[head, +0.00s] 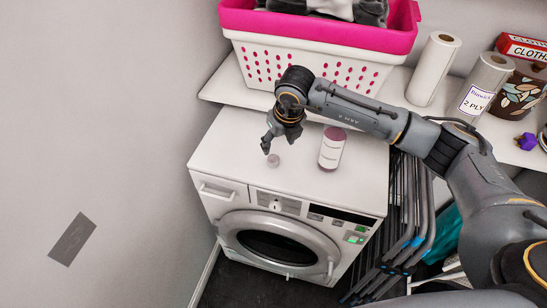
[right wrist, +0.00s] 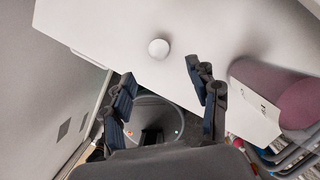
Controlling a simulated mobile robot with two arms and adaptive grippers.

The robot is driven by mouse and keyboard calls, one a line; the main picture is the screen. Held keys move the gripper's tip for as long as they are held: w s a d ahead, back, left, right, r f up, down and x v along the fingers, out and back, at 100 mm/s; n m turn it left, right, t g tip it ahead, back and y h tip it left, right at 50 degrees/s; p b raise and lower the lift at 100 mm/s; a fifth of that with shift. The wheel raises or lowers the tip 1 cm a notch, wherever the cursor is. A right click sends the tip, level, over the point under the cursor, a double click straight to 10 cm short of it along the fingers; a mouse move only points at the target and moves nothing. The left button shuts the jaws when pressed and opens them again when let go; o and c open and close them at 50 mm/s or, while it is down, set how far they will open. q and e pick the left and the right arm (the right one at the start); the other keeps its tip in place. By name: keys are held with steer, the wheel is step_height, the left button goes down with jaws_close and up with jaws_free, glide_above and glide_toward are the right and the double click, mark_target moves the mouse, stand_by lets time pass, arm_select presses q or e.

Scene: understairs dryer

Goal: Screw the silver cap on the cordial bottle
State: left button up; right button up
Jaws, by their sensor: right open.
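The small silver cap (head: 273,160) lies on the white top of the dryer. It shows as a pale round disc in the right wrist view (right wrist: 158,48), beyond the gap between my fingers. The cordial bottle (head: 331,148), purple with a white label, stands upright on the dryer to the right of the cap. It also shows in the right wrist view (right wrist: 288,97), at the right edge. My right gripper (head: 279,138) is open and empty, pointing down above the dryer top close to the cap. In the right wrist view its fingers (right wrist: 165,98) are spread apart. My left gripper is not in view.
The dryer (head: 225,160) has free room left of the cap. On the shelf behind stand a pink-and-white laundry basket (head: 318,60), paper rolls (head: 433,68) and a patterned pot (head: 518,92). Folded grey racks (head: 408,205) stand right of the dryer. A wall is at left.

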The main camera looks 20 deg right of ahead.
mark_target(274, 159)
steer(key=shift+x, duration=1.8)
steer(key=shift+f+p, duration=0.15)
steer(key=shift+p, duration=0.3)
steer(key=p+x, duration=0.1)
steer(key=x, duration=0.3)
steer(key=shift+a+f+p, duration=0.15)
steer(key=shift+f+p, duration=0.15)
steer(key=shift+p, duration=0.1)
steer(key=shift+f, duration=0.2)
steer(key=shift+c, duration=0.5)
steer(key=c, duration=0.7)
